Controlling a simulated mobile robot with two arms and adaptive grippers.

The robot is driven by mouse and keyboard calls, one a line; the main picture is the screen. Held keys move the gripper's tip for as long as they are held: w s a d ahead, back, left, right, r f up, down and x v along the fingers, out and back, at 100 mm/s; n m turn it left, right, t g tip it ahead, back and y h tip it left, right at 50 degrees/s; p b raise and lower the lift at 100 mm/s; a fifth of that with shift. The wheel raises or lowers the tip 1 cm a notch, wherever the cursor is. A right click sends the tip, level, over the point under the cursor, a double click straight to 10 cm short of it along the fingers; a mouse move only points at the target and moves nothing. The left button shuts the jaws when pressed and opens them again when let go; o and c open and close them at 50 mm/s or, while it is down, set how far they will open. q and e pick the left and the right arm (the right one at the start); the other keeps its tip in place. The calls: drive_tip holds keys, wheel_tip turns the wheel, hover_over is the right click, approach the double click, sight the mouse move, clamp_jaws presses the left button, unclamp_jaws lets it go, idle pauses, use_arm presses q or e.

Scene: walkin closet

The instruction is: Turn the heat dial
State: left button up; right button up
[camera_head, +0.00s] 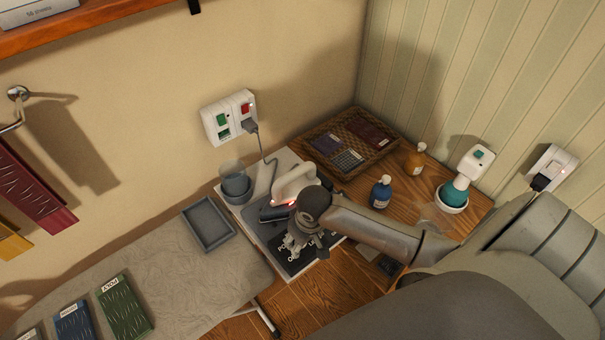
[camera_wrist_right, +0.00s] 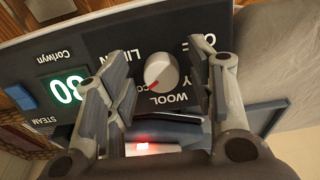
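The heat dial (camera_wrist_right: 161,71) is a round pale knob with a red pointer mark, set on a dark panel (camera_wrist_right: 110,42). The panel carries the words LINEN and WOOL and other lettering partly hidden by my fingers. The red mark is at the knob's lower left edge in the wrist view. My right gripper (camera_wrist_right: 160,54) is open, one finger on each side of the dial, with visible gaps to it. In the head view my right gripper (camera_head: 304,240) is over the panel of the ironing station (camera_head: 268,232) and hides the dial. My left gripper is not in view.
An iron (camera_head: 294,183) rests on the station. Beside it are a cup (camera_head: 236,188), a grey tray (camera_head: 208,224), a wicker tray (camera_head: 327,175), a blue bottle (camera_head: 380,193) and an amber bottle (camera_head: 416,160). A cord runs to the wall socket (camera_head: 229,117). A lit green display (camera_wrist_right: 66,88) is beside the dial.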

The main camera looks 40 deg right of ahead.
wheel_tip(320, 180, up, 12)
drive_tip(key=s, duration=0.2)
idle(0.5)
drive_tip(key=shift+d, duration=0.1)
